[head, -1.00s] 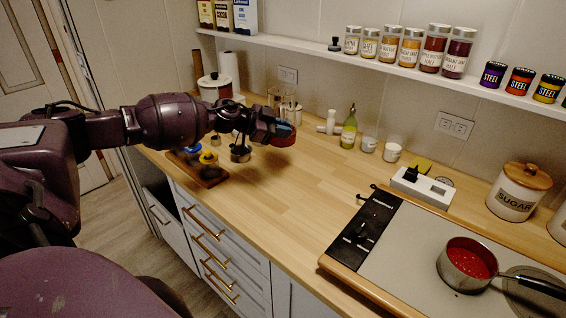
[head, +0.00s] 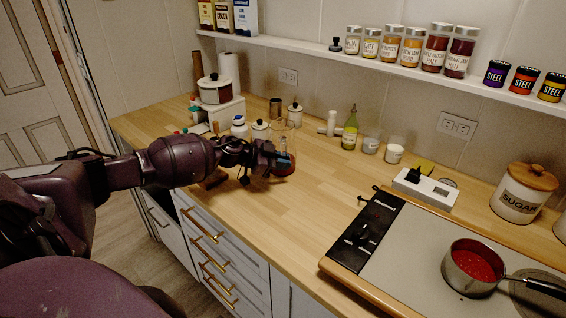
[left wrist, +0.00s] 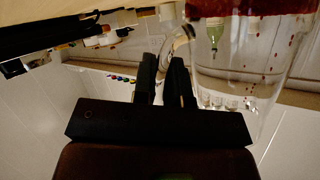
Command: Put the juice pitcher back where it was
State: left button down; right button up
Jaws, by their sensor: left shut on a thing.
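The juice pitcher (head: 284,138) is clear glass with red juice low inside. It looks upright over the wooden counter's left half. I cannot tell whether its base touches the wood. My left gripper (head: 269,158) is at its near left side, shut on it. In the left wrist view the fingers (left wrist: 164,78) are closed around the curved glass handle (left wrist: 178,45), and the pitcher body (left wrist: 240,65) stands beside them, with red drops on its wall. My right gripper is out of view.
The wooden counter (head: 240,205) is clear in the middle. Behind the pitcher are a lidded jar (head: 295,114), a green bottle (head: 350,130) and glass cups. A white bottle (head: 239,127) stands to its left. A saucepan of red sauce (head: 474,265) sits on the right.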

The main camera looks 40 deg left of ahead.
pick_arm(q)
jog(key=shift+r, duration=0.1)
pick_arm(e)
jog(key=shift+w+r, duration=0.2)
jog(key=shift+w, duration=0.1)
pick_arm(q)
jog(key=c, duration=1.2)
grip_release()
jog(key=shift+o, duration=0.2)
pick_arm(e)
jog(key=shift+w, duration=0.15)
pick_arm(q)
jog(key=shift+s+a+r, duration=0.1)
jog(key=shift+s+a, duration=0.05)
jog(key=v, duration=1.1)
jog(key=shift+s+p, duration=0.3)
jog(key=shift+p, duration=0.05)
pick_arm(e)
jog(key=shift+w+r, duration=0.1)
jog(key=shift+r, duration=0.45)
pick_arm(q)
jog(key=shift+a, duration=0.15)
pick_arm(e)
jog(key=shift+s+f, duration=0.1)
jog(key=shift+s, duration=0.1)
